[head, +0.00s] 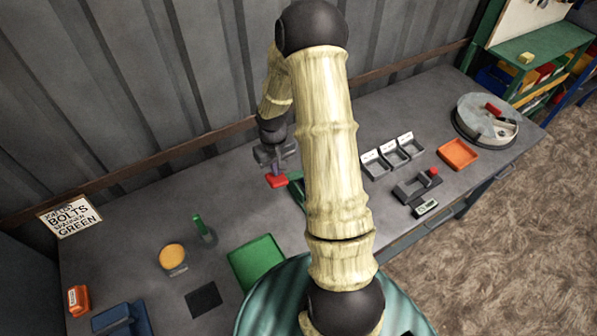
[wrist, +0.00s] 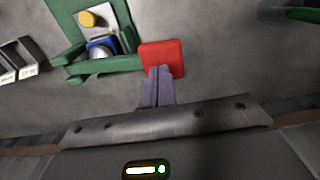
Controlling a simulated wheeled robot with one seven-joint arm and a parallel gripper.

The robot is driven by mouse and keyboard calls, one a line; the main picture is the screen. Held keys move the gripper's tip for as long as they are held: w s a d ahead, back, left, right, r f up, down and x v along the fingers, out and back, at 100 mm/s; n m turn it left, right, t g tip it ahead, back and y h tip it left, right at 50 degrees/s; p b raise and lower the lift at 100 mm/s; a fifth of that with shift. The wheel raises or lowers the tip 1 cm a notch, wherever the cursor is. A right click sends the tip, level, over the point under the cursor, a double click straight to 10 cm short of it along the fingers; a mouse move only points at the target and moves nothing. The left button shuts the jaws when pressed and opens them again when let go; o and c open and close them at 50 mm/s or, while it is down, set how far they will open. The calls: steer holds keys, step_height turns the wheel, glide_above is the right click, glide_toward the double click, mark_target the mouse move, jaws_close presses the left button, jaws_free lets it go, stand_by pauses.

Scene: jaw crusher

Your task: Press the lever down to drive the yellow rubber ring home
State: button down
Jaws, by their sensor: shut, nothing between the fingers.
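The lever is a green bar (wrist: 115,64) ending in a square red pad (wrist: 170,57) in the wrist view. The red pad (head: 277,181) also shows in the head view, below my gripper (head: 275,171). My gripper (wrist: 159,72) is shut and empty, its fingertips over the pad's lower left part. I cannot tell whether they touch it. Beside the bar, a green frame (wrist: 66,22) holds a white plate with a small round yellow piece (wrist: 88,19), perhaps the ring, and a blue-rimmed silver dome (wrist: 101,49). My arm hides most of this fixture in the head view.
On the bench, a green tray (head: 256,260), a green bottle (head: 203,230) and a yellow-topped round item (head: 172,256) stand at left. Grey bins (head: 392,155), an orange tray (head: 458,153) and a round grey machine (head: 486,120) are at right. A corrugated wall closes the back.

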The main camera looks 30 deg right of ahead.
mark_target(279, 182)
steer(key=shift+s+d+f+b, duration=0.1)
steer(key=shift+f+b, duration=2.5)
steer(key=shift+f, duration=1.05)
steer(key=shift+r+p, duration=4.35)
steer(key=shift+r, duration=1.3)
steer(key=s+a+r+t+b, duration=0.1)
steer(key=s+a+r+b, duration=0.3)
steer(key=s, duration=0.3)
steer(key=s+a+r+t+b, duration=0.1)
steer(key=s+a+r+b, duration=0.2)
steer(key=s+a, duration=0.3)
steer(key=shift+s+r+t+b, duration=0.35)
steer(key=shift+s+b, duration=0.25)
steer(key=shift+b, duration=0.1)
steer(key=shift+a, duration=0.1)
